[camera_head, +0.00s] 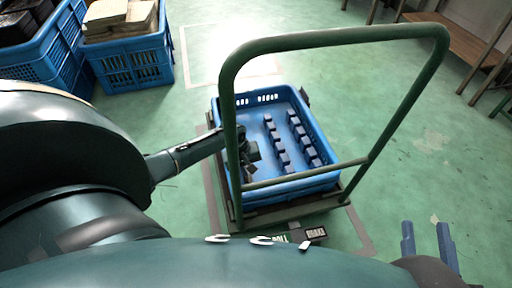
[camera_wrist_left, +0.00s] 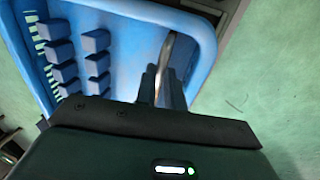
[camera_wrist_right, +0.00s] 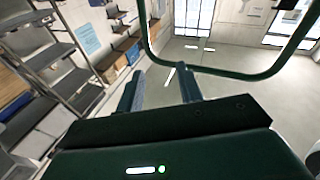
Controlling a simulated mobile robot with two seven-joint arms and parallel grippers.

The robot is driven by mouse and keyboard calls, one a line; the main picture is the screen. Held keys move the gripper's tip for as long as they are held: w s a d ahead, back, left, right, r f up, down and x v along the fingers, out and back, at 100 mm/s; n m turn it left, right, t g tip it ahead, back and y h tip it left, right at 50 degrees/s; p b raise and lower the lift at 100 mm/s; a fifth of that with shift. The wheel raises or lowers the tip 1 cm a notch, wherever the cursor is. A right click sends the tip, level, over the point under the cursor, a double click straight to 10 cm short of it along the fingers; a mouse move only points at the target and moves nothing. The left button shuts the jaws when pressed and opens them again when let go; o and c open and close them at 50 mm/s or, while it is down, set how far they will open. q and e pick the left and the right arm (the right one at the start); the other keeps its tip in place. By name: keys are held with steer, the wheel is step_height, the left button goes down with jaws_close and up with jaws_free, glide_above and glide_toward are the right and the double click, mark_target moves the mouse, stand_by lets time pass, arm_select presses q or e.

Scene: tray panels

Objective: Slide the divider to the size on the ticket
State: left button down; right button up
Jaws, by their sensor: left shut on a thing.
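The blue crate (camera_head: 325,143) sits on a wheeled cart with a tall green handle. Two rows of dark blue blocks (camera_head: 276,140) stand on its floor, with gaps between the blocks. My left gripper (camera_head: 248,152) is at the crate's left side. In the left wrist view, its fingers (camera_wrist_left: 162,88) are shut on a thin pale strip (camera_wrist_left: 167,54), seen edge-on inside the crate wall; it looks like the divider. My arm and gripper hide most of it. My right gripper (camera_head: 428,238) is open and empty, right of the cart. I cannot make out a ticket.
The green cart handle (camera_head: 345,35) arches over the crate. A small dark piece with white lettering (camera_head: 316,233) lies by the cart's near edge. Blue crates (camera_head: 135,68) stand at the upper left, a wooden bench (camera_head: 462,42) at the upper right. The floor right of the cart is clear.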

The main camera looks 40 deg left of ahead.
arm_select(q)
steer(key=shift+s+a+p, duration=0.4)
steer(key=shift+s+a, duration=0.3)
steer(key=shift+s, duration=0.2)
arm_select(e)
steer(key=shift+d+n, duration=0.2)
steer(key=shift+n, duration=0.1)
arm_select(q)
steer(key=c, duration=1.5)
jaws_free()
arm_select(e)
steer(key=shift+s, duration=0.1)
